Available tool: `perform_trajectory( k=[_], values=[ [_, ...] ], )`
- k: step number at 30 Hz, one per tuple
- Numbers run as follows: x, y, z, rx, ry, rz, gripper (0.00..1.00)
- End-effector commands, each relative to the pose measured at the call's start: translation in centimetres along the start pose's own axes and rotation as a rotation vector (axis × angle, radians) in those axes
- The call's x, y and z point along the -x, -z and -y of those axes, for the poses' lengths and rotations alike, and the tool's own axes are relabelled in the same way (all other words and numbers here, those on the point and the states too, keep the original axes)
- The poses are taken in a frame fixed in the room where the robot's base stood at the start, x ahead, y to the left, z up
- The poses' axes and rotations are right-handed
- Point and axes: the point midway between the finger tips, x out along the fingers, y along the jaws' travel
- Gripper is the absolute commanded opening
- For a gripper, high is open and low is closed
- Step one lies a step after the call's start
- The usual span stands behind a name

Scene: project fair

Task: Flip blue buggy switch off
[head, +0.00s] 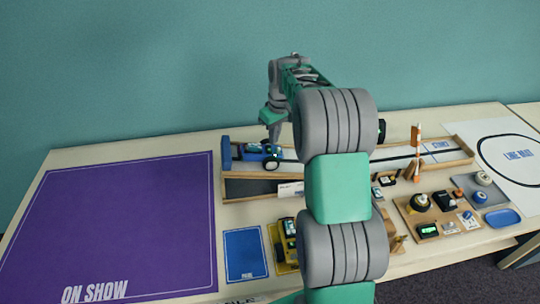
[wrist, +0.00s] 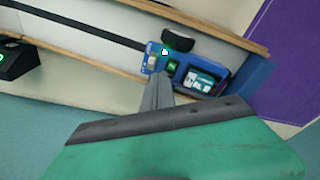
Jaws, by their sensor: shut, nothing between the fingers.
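The blue buggy (head: 262,153) stands at the left end of a long wooden track (head: 240,187) in the head view. In the wrist view the buggy (wrist: 186,66) shows from above, with a black wheel, a small green-lit part (wrist: 172,66) and a light-coloured panel on top. My gripper (head: 272,138) is at the buggy in the head view. In the wrist view its shut fingers (wrist: 160,78) point at the buggy's near edge, close to the green-lit part. They hold nothing. I cannot tell whether they touch the buggy, nor which way the switch is set.
A purple mat (head: 130,225) marked ON SHOW lies left of the track. A blue mat (head: 245,254) and a yellow device (head: 285,245) lie in front. My arm hides the middle.

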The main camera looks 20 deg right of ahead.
Motion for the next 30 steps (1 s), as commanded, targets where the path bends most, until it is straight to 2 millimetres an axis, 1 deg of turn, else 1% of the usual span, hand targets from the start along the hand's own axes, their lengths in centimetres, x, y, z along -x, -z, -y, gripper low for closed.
perform_trajectory(
  k=[16, 30],
  values=[
    [-0.02, 0.0, 0.0, 0.0, 0.0, 0.0, 0.0],
    [-0.69, -0.1, 0.0, 0.0, 0.0, 0.0, 0.0]
  ],
)
